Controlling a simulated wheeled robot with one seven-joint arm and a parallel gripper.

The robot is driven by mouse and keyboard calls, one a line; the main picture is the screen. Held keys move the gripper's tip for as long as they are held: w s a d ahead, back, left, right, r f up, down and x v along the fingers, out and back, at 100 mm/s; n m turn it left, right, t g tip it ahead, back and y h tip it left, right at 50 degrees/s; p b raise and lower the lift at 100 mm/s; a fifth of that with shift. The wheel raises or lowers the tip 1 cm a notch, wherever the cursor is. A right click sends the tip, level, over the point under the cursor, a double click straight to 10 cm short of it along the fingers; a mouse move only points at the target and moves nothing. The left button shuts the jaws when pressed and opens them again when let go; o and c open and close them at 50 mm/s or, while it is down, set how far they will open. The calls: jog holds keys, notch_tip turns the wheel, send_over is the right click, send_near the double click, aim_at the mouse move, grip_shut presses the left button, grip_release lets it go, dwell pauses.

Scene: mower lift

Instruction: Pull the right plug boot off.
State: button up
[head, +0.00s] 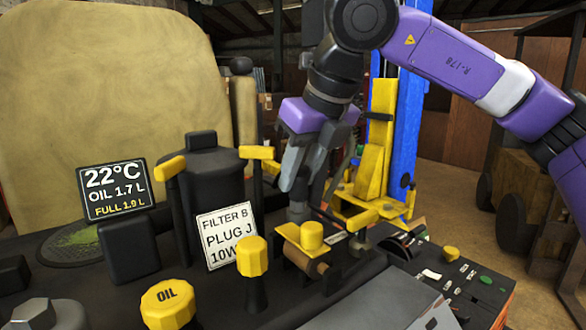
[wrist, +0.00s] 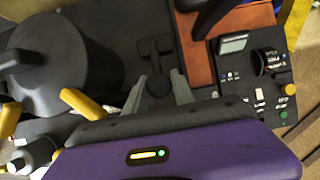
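My gripper (head: 301,190) points down at the engine deck, behind the yellow cap in the head view. In the wrist view, its two grey fingers (wrist: 157,92) stand apart, one on each side of a dark plug boot (wrist: 157,84). The boot has a rounded black top, and a dark T-shaped part lies just beyond it. Small gaps seem to show between boot and fingers. In the head view, a dark piece of the boot (head: 298,211) shows below the fingertips; its base is hidden. I cannot make out a second boot.
A black canister (head: 215,165) stands left of my gripper, with yellow-topped levers (head: 258,153) beside it. A white sign (head: 226,236), a yellow knob (head: 251,256) and an oil cap (head: 168,304) are in front. A control panel (head: 440,275) lies right.

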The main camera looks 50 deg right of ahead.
jog(key=shift+w+d+r+p, duration=0.15)
jog(key=shift+w+r+p, duration=0.2)
jog(key=shift+w+r, duration=0.3)
jog(key=shift+w+d+r+p, duration=0.15)
jog(key=shift+w+r+p, duration=0.15)
jog(key=shift+w+r, duration=0.25)
jog(key=shift+w+d+r+p, duration=0.25)
jog(key=shift+w+r, duration=0.2)
jog(key=shift+w, duration=0.3)
jog(key=shift+w+d+r+p, duration=0.25)
jog(key=shift+w+r, duration=0.15)
jog(key=shift+w, duration=0.3)
jog(key=w+d, duration=0.1)
jog(key=w, duration=0.5)
jog(key=shift+d+f+p, duration=0.2)
jog(key=shift+d+p, duration=0.1)
jog(key=o, duration=0.8)
jog(key=shift+o, duration=0.2)
